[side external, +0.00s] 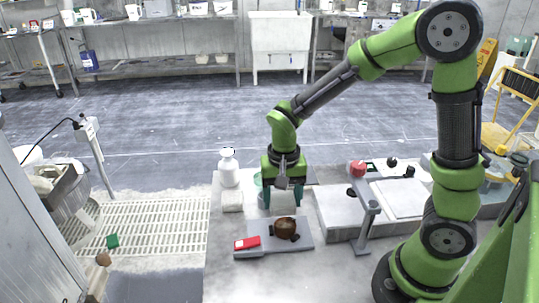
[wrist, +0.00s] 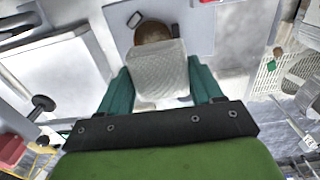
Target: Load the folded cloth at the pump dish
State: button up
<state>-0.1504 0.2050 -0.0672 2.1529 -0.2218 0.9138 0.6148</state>
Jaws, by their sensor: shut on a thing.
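My gripper (side external: 283,203) points down above a grey plate, its teal fingers on either side of a pale cloth. In the wrist view the folded white cloth (wrist: 152,72) with a fine weave is gripped between the two fingers. The cloth hangs clear of the plate in the side view. A white bottle (side external: 228,168) with a dark-marked top stands to the left and behind my gripper; I take it for the pump dish, though its top is too small to make out. A pale green rim (side external: 258,181) shows partly behind my gripper.
The grey plate (side external: 268,248) bears a brown round handle-like piece (side external: 285,228) just below the cloth, and a red block (side external: 247,243). A small white block (side external: 232,202) sits in front of the bottle. A white platen unit (side external: 340,212) stands at right.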

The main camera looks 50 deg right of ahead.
jog(key=shift+c, duration=0.6)
jog(key=shift+w, duration=0.1)
notch_tip(320, 180, up, 10)
send_over(227, 152)
jog(key=shift+f, duration=2.95)
jog(key=shift+f, duration=1.05)
jog(key=shift+r, duration=3.55)
